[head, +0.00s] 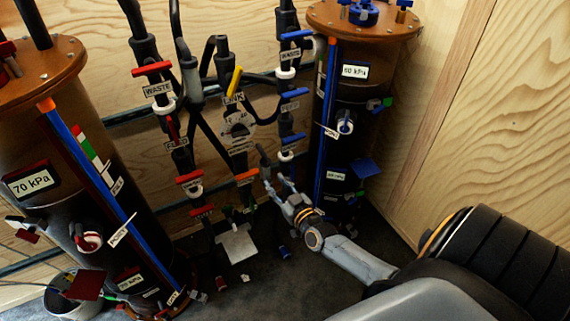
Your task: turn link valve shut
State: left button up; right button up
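The LINK label (233,98) sits on the middle pipe between the two filter columns. A yellow handle (235,82) stands just above it, tilted a little off the pipe's line. A round dial or plate (239,127) is below the label. My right gripper (274,168) reaches in from the lower right, below and right of the yellow handle and apart from it. Its fingers look spread, with nothing seen between them. My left gripper is out of view.
Left column (30,130) reads 70 kPa; right column (350,100) has another gauge. Red handles (152,69) line the left pipe, blue handles (296,35) the right pipe. An orange handle (247,175) is left of my gripper. A grey plate (237,243) is low down.

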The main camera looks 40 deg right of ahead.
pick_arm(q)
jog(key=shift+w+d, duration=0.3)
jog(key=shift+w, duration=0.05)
pick_arm(e)
jog(key=shift+g, duration=0.6)
jog(key=shift+s+d+f, duration=0.1)
jog(key=shift+s+f, duration=0.1)
jog(key=shift+f, duration=0.5)
jog(key=shift+s+f, duration=0.25)
jog(key=shift+f, duration=0.4)
jog(key=shift+s+d+f, duration=0.1)
jog(key=shift+s+f, duration=0.1)
jog(key=shift+f, duration=0.5)
